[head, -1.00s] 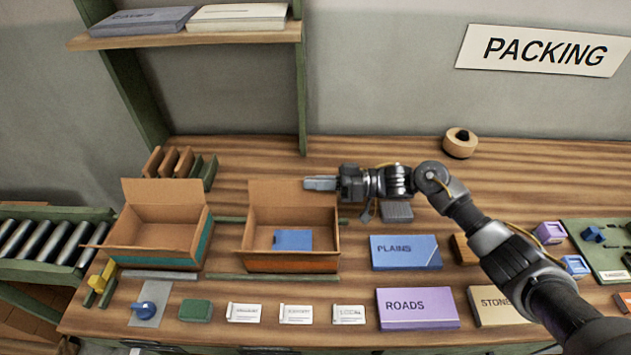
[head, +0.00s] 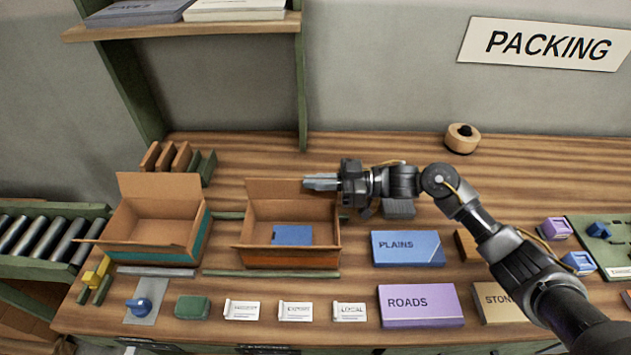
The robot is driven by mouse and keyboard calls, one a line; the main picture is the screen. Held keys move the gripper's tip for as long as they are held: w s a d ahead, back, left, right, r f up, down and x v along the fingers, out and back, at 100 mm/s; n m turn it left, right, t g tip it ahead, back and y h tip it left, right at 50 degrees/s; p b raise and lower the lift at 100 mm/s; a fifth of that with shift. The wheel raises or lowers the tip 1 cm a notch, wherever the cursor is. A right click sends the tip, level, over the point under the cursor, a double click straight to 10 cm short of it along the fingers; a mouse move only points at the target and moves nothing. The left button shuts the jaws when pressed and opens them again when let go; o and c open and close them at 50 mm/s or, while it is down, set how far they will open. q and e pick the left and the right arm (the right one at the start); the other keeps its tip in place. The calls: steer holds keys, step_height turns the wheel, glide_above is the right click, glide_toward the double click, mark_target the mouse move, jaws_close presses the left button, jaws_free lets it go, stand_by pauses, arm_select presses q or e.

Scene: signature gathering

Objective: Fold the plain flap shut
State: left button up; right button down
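An open cardboard box with an orange stripe (head: 290,259) stands at the middle of the bench, with a blue item (head: 292,235) inside. Its back flap (head: 272,188) stands up, and its front flap juts toward me. A second open box with a teal stripe (head: 150,252) stands to the left, its back flap (head: 158,187) raised too. Which flap is the plain one I cannot tell. My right gripper (head: 308,183) looks shut and empty, its fingers pointing left over the orange-striped box's back right corner, by the back flap's right end. Contact is unclear. My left gripper is not in view.
A blue PLAINS box (head: 407,250), a purple ROADS box (head: 420,305) and a cream box (head: 503,303) lie on the right. Several white cards (head: 296,311) lie in front. A tape roll (head: 462,138) sits at the back. A green post (head: 301,90) rises behind the box.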

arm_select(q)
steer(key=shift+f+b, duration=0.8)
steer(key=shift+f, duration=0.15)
arm_select(e)
steer(key=shift+s+f+n, duration=0.1)
steer(key=shift+s+n, duration=0.55)
steer(key=shift+n, duration=0.65)
